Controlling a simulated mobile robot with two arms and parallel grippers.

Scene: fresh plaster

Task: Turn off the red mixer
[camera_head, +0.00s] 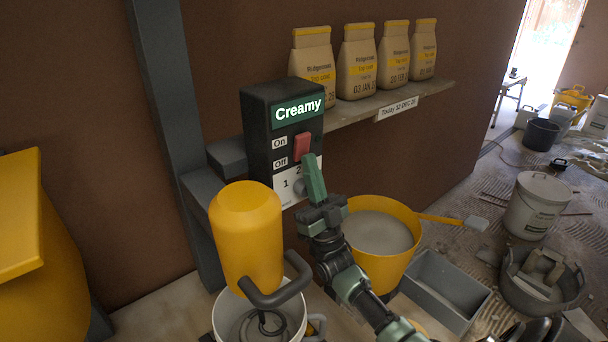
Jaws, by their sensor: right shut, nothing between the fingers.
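A black control box (257,130) with a lit green "Creamy" display (298,109) is fixed at the wall. A red rocker switch (301,143) sits on its front, beside "On" above and "Off" below. Under it is a white panel with a grey knob and numbers, partly hidden. My right gripper (309,160) is shut and empty, its green fingertips at the switch's lower end, level with "Off". I cannot tell whether they touch it. The mixer (246,228) in view has a yellow body, not red, and stands over a white bucket (298,318). My left gripper is not visible.
A shelf (345,118) right of the box holds several paper bags (357,64). A grey trough (444,290) and white tub (538,205) are to the right. A grey post (170,100) rises left of the box.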

